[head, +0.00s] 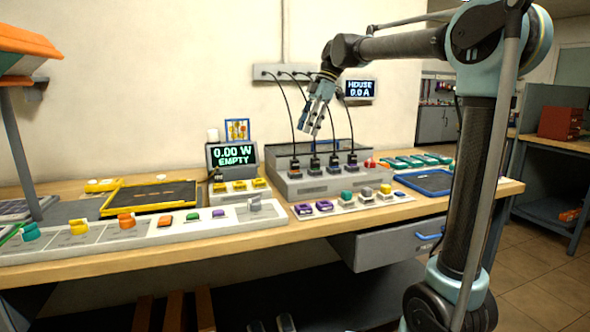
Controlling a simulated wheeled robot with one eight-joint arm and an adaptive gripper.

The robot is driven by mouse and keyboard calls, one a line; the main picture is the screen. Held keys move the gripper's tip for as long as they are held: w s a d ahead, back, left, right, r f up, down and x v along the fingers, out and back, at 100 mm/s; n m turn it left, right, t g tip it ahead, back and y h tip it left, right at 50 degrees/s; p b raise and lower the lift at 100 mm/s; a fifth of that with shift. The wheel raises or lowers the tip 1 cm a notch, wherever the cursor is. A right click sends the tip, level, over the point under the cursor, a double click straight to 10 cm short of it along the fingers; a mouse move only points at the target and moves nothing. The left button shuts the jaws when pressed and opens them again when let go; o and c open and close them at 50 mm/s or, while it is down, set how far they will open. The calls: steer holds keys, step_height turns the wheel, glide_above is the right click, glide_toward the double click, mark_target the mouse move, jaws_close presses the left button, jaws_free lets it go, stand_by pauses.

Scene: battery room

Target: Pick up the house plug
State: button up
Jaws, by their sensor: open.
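Several dark plugs on black cables stand in a row on a grey box on the bench: a left one (294,167), a second (315,163), a third (334,161) and a right one (352,158). Their cables run up to a grey wall strip (270,73). A wall display (360,89) reads "HOUSE 0.0 A". No label readable here tells me which plug is the house plug. My gripper (312,129) is open, points down, and hangs above the row, near the cables. I see nothing between its fingers. I cannot tell its exact distance from the cables.
A meter (232,156) reading "0.00 W EMPTY" stands left of the grey box (318,185). In front lie a white strip (160,232) with coloured pieces and a board with several coloured blocks (325,207). A blue tray (425,182) lies right. Cables hang close around my gripper.

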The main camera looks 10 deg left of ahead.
mark_target(295, 160)
steer(key=x, duration=0.7)
steer(key=shift+s+f, duration=0.1)
steer(key=shift+f, duration=0.3)
steer(key=shift+w+x, duration=0.15)
steer(key=shift+x, duration=1.15)
steer(key=shift+w+x, duration=0.15)
steer(key=shift+x, duration=1.15)
steer(key=shift+a, duration=0.15)
steer(key=shift+c, duration=0.3)
jaws_close()
